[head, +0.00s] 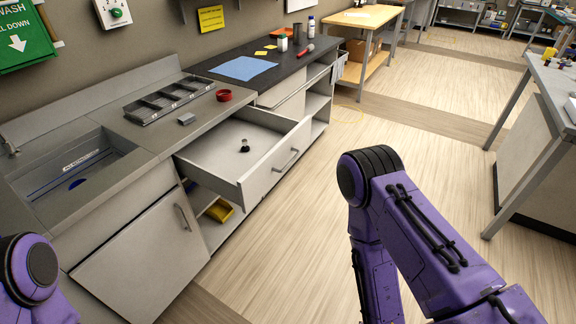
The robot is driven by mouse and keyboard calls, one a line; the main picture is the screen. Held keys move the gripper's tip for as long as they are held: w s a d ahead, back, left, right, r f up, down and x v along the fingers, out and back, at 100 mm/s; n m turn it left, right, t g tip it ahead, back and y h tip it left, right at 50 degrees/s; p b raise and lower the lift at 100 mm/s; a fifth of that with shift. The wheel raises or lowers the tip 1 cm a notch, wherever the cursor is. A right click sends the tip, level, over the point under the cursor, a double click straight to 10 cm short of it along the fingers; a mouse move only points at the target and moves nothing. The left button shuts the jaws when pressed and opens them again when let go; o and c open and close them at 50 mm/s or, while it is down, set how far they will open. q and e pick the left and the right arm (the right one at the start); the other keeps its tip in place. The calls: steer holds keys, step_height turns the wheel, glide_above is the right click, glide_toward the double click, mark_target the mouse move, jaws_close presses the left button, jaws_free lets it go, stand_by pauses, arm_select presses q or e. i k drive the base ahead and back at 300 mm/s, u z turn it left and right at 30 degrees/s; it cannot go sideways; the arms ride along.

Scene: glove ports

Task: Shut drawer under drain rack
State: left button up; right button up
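The drawer (222,158) under the counter stands pulled out, with its grey front panel (268,168) and bar handle (286,160) facing right into the room. A small dark item (244,146) sits inside it. The drain rack (168,98), a grey tray with several compartments, lies on the counter above and behind the drawer. My purple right arm stands to the right of the drawer, apart from it, and only part of my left arm shows at the lower left. Neither gripper is in the frame.
A sink (75,165) is left of the drawer, above a closed cabinet door (145,250). A yellow bin (219,210) sits on the open shelf below the drawer. A red ring-shaped item (223,95) and a small grey block (186,119) are on the counter. The floor (300,230) before the drawer is clear.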

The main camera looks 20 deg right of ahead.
mark_target(215, 160)
steer(key=z, duration=0.5)
steer(key=i, duration=1.65)
steer(key=z, duration=0.25)
